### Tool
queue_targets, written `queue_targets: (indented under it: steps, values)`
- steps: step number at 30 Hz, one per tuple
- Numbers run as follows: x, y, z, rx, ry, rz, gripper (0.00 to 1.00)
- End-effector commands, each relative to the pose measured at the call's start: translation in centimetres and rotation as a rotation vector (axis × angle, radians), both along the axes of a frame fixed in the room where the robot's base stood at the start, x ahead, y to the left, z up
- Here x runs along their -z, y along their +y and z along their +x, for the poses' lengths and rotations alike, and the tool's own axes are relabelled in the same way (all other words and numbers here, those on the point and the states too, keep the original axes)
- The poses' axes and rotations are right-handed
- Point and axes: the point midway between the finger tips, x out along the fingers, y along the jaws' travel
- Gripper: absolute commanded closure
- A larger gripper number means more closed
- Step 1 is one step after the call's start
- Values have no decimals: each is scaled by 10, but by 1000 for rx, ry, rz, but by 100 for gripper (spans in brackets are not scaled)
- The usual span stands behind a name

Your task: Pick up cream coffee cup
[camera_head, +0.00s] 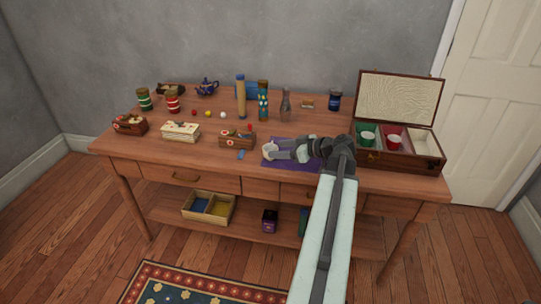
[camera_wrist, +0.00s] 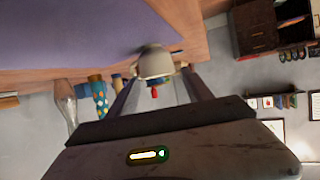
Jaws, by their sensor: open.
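The cream coffee cup (camera_wrist: 154,62) shows in the wrist view, at the far end of my fingers and roughly centred between them. My gripper (camera_wrist: 157,80) is open, with one finger on each side of the cup. I cannot tell whether either finger touches it. In the head view my gripper (camera_head: 274,150) is low over the purple cloth (camera_head: 270,164) at the front of the table. A pale rounded shape is at its tip there, and I cannot clearly part the cup from the fingers.
The wooden table (camera_head: 215,155) holds a blue teapot (camera_head: 207,87), a tall bottle (camera_head: 286,105), a patterned cylinder (camera_head: 263,100) and small painted boxes (camera_head: 180,131) left of my gripper. An open wooden case (camera_head: 400,158) with cups stands close on the right.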

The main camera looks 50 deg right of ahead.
Motion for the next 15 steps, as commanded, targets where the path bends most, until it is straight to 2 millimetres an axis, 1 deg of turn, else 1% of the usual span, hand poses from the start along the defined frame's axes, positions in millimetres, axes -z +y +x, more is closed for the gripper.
queue_targets:
  steps: [2, 5, 12, 15]
  values:
    - [1, -2, 0, 4, 0, 1, 41]
    - [4, -2, 6, 6, 0, 1, 41]
    - [19, 4, 42, 8, 0, 0, 41]
    - [18, 4, 45, 10, 0, 0, 41]
